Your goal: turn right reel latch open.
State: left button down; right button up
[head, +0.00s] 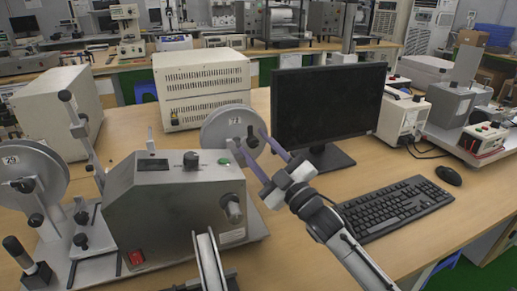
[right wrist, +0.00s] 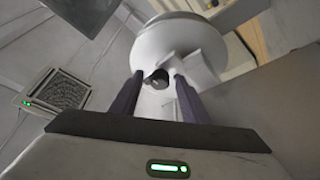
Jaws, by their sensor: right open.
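The right reel (head: 222,123) is a pale round disc at the right rear of the grey winding machine (head: 170,200). In the right wrist view, the latch appears between the fingertips (right wrist: 158,80), with no clear contact on either side. My left gripper is out of view.
A second reel (head: 30,175) stands at the machine's left. A monitor (head: 328,103) stands close to the right of my gripper. A keyboard (head: 395,207) and mouse (head: 448,175) lie on the wooden table. Cream instrument boxes (head: 203,85) stand behind the reel.

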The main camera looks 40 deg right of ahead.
jog(key=v, duration=1)
jog(key=shift+s+b, duration=0.2)
jog(key=shift+b, duration=0.2)
